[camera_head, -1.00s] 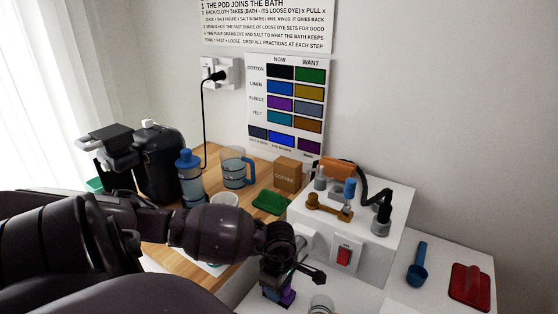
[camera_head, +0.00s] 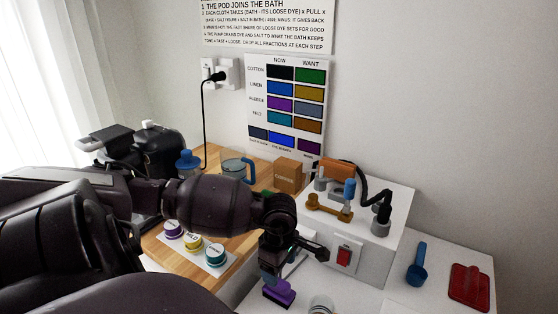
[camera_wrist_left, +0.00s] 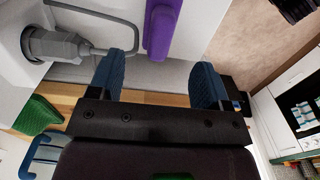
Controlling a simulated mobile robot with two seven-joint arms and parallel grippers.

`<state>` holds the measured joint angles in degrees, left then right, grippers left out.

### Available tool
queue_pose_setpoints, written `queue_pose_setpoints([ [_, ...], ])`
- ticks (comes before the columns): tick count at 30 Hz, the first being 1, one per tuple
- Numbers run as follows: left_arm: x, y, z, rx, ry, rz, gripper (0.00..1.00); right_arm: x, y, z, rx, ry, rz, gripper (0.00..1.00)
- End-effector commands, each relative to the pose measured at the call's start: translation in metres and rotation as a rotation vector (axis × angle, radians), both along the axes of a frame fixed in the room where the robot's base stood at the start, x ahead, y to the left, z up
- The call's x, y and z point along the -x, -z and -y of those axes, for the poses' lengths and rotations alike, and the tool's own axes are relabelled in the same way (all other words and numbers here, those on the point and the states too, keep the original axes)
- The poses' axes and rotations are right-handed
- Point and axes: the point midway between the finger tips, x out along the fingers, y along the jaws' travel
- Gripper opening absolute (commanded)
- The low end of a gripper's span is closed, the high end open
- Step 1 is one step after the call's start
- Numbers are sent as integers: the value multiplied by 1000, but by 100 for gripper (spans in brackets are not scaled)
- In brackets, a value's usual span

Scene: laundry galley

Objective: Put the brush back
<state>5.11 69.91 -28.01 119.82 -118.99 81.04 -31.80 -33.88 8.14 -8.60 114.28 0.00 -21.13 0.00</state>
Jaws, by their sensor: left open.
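A purple object (camera_head: 279,294), which I take to be the brush, is on the white counter below my left gripper in the head view. It also shows as a long purple bar (camera_wrist_left: 162,28) in the left wrist view, just ahead of the fingertips. My left gripper (camera_head: 274,270) points down over it. Its two blue fingers (camera_wrist_left: 160,72) are spread apart and nothing is clamped between them. The bar's near end reaches close to the gap between the tips. Bristles cannot be made out. My right gripper is not in view.
A white unit with a red switch (camera_head: 344,256) and hose stands right of the gripper. A clear glass (camera_head: 321,304), blue scoop (camera_head: 417,265) and red cloth (camera_head: 469,287) are on the counter. Jars with purple, yellow and teal lids (camera_head: 214,252) stand left, beside my arm.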

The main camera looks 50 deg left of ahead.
Motion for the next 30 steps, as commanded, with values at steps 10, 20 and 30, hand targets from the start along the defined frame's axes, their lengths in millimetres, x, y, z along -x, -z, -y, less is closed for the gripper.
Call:
queue_pose_setpoints([
  [10,-1,-41,0,0,0,1,72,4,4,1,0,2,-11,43],
  [20,-1,-44,0,0,0,1,72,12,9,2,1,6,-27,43],
  [30,-1,-43,0,0,0,0,72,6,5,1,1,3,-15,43],
])
